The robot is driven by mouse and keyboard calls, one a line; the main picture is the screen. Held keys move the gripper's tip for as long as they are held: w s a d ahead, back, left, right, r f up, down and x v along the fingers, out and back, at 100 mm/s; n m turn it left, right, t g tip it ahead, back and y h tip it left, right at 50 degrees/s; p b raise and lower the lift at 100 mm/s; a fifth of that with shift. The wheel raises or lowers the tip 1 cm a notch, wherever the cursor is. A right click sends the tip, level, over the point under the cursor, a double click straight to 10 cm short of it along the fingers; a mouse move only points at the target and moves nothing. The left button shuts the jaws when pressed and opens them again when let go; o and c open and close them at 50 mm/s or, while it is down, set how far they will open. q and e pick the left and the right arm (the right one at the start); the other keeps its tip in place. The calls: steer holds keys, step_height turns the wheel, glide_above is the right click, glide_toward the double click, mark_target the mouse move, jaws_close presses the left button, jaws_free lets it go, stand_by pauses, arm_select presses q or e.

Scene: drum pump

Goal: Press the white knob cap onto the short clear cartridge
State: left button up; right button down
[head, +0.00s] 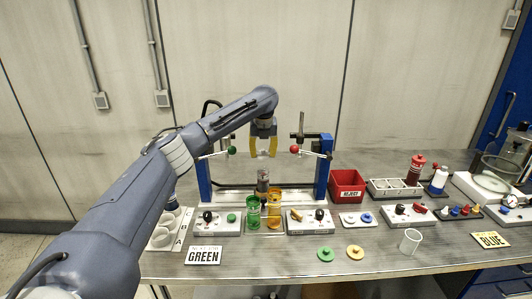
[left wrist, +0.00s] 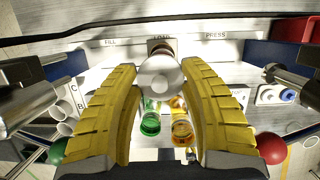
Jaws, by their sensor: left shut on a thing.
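My left gripper (head: 263,150) has yellow fingers and hangs over the press frame in the head view. In the left wrist view its fingers are shut on a pale round piece, the white knob cap (left wrist: 162,76). My right gripper is not in view.
Below the gripper stand a green cylinder (head: 253,215) and an amber cylinder (head: 274,212). A blue-sided press frame (head: 325,170) with red (head: 295,149) and green (head: 232,150) ball handles surrounds this space. A red bin (head: 347,184) is to its right.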

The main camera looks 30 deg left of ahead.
arm_select(q)
steer(key=shift+f, duration=2.85)
steer(key=shift+d+f, duration=0.1)
steer(key=shift+f, duration=0.15)
steer(key=shift+c, duration=0.2)
stand_by(0.4)
steer(key=o, duration=1.3)
steer(key=shift+r, duration=0.15)
steer(key=shift+r, duration=3.35)
